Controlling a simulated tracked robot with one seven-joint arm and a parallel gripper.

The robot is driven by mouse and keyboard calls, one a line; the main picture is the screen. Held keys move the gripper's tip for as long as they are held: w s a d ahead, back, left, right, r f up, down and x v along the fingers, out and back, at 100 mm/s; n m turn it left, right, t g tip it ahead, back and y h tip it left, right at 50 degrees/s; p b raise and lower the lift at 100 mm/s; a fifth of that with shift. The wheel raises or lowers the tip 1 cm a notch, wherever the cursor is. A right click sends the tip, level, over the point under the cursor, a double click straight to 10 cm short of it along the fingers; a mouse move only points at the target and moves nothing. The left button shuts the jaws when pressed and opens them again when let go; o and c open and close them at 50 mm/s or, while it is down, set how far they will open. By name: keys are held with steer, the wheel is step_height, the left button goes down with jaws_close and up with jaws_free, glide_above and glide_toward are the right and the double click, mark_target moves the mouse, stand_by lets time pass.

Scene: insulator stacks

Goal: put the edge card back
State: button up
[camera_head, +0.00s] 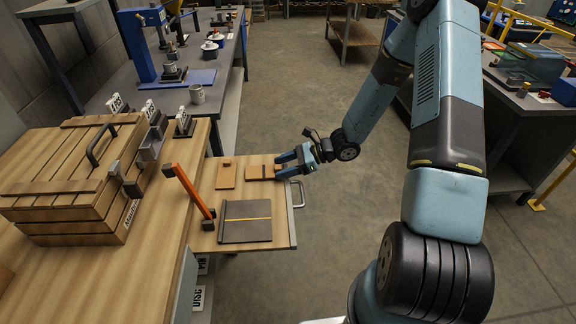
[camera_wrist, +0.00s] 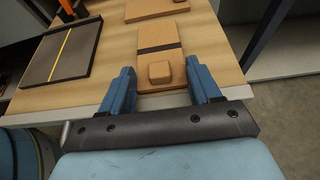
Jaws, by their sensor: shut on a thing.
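A tan card with a dark band and a small raised block, seemingly the edge card (camera_head: 262,168), lies flat near the far right edge of a pull-out wooden board (camera_head: 270,205). It also shows in the wrist view (camera_wrist: 160,52). I cannot tell whether the card is lifted. A second tan plate with a block (camera_head: 226,177) lies beside it, apart, without a dark band.
A wooden crate (camera_head: 75,180) stands on the bench at left. Open floor lies to the right.

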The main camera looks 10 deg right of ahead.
steer(key=shift+f, duration=0.25)
steer(key=o, duration=1.1)
steer(key=shift+r, duration=0.1)
